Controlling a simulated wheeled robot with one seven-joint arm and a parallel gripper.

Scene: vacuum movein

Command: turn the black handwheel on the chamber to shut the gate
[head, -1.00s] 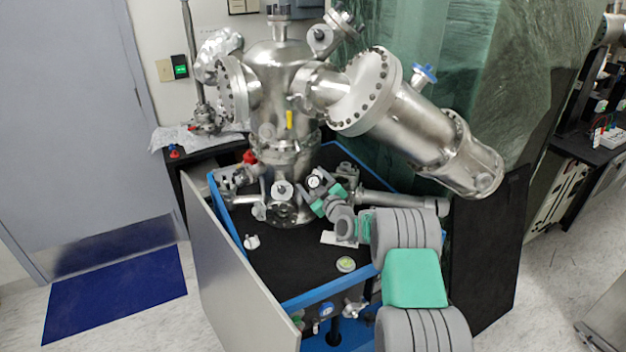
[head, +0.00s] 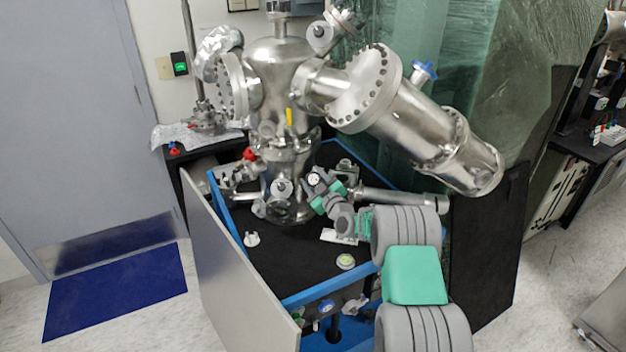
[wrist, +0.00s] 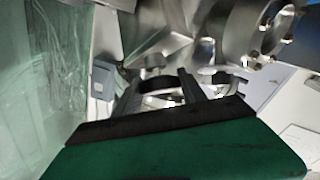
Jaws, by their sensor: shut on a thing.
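The steel vacuum chamber (head: 280,90) stands upright on the black-topped cart. My gripper (head: 318,188) reaches in from the lower right to the small fittings at the chamber's lower front. In the wrist view, the two dark fingers of my gripper (wrist: 160,90) are on either side of the black handwheel (wrist: 157,84). Only a dark curved part of its rim shows, with bright metal behind it. My gripper is shut on the handwheel. In the head view, the wheel is small and mostly hidden among the fingers and fittings. The gate itself is not visible.
A large angled steel cylinder (head: 420,125) juts out above my arm. A horizontal steel pipe (head: 400,198) lies behind my wrist. A round green-faced level (head: 345,261) sits on the cart top. The cart's front left top (head: 275,265) is mostly clear.

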